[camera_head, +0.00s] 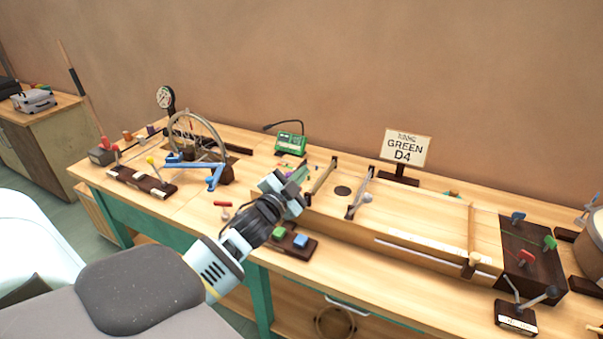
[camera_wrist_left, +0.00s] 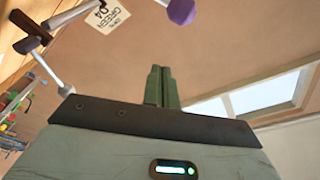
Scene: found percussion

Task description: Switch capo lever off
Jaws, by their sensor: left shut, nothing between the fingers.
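My left gripper (camera_head: 298,176) is over the left end of a long wooden string box (camera_head: 420,222). Its two green fingers also show in the left wrist view (camera_wrist_left: 160,86), shut with nothing between them. A metal lever-like piece (camera_head: 358,196) stands across the box, to the right of the gripper and apart from it. A dark labelled block (camera_head: 516,318) at the front right carries a rod with a grey ball knob (camera_head: 551,291). No readable label shows which is the capo lever. My right gripper is not in view.
A block with green and blue buttons (camera_head: 290,243) lies just below the gripper. A wheel on a blue stand (camera_head: 196,140) is at the left. A dark peg block (camera_head: 533,252) ends the box at right.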

